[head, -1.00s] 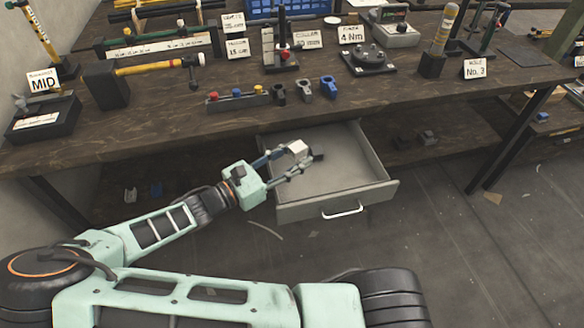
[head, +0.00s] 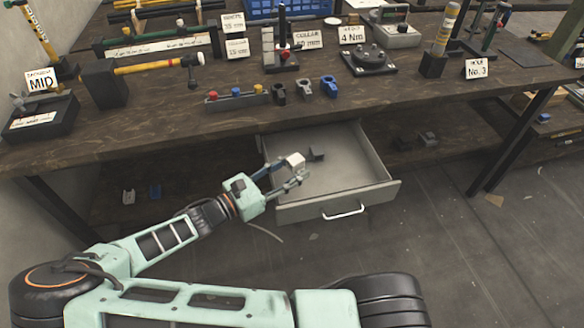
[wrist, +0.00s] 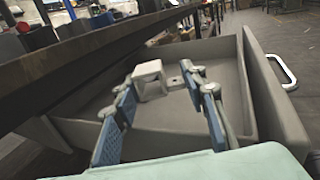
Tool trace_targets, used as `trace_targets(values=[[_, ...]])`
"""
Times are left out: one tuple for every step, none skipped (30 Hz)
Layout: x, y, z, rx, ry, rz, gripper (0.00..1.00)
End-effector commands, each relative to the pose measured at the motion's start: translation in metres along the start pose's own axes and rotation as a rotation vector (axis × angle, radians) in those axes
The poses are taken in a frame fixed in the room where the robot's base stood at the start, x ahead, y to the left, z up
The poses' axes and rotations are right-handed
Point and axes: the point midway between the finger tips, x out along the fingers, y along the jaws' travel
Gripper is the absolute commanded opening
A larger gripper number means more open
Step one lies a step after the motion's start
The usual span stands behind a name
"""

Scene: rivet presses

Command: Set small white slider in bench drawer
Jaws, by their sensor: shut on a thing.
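The small white slider (head: 296,160) is a pale block at the tips of my gripper (head: 291,172), over the left part of the bench drawer. In the wrist view the slider (wrist: 150,76) shows a square opening and sits between the fingertips of my gripper (wrist: 163,80), closer to the left one. My gripper is shut on it. The bench drawer (head: 345,205) is pulled out under the bench, with its grey inside showing. I cannot tell whether the slider touches the drawer floor. A small dark shape (head: 316,155) shows beside the slider.
The bench top (head: 190,118) overhangs the drawer's back. On it are a tray with coloured knobs (head: 237,97), several collars (head: 303,88), a hammer and labelled fixtures. Dark blocks (head: 427,139) lie on the lower shelf right of the drawer. The drawer's right side looks clear.

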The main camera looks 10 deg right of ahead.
Motion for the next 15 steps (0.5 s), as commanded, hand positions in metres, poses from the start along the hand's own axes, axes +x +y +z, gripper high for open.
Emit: trace_targets(values=[[-0.0003,-0.0003,-0.0017,0.0,0.003,0.0,0.4],[-0.0003,-0.0003,-0.0018,0.0,0.004,0.0,0.43],[-0.0004,-0.0003,-0.002,0.0,0.004,0.0,0.48],[-0.0004,-0.0004,-0.0021,0.0,0.004,0.0,0.51],[-0.0004,-0.0004,-0.0021,0.0,0.004,0.0,0.54],[-0.0004,-0.0004,-0.0023,0.0,0.004,0.0,0.56],[-0.0004,-0.0005,-0.0024,0.0,0.005,0.0,0.56],[-0.0005,-0.0005,-0.0025,0.0,0.005,0.0,0.56],[-0.0005,-0.0005,-0.0026,0.0,0.005,0.0,0.56],[-0.0005,-0.0005,-0.0027,0.0,0.005,0.001,0.56],[-0.0005,-0.0005,-0.0028,0.0,0.005,0.001,0.56],[-0.0005,-0.0005,-0.0029,0.0,0.006,0.001,0.56],[-0.0005,-0.0006,-0.0028,0.0,0.006,0.001,0.56],[-0.0006,-0.0005,-0.0024,0.0,0.006,0.001,0.56],[-0.0006,-0.0005,-0.0009,0.0,0.006,0.001,0.56]])
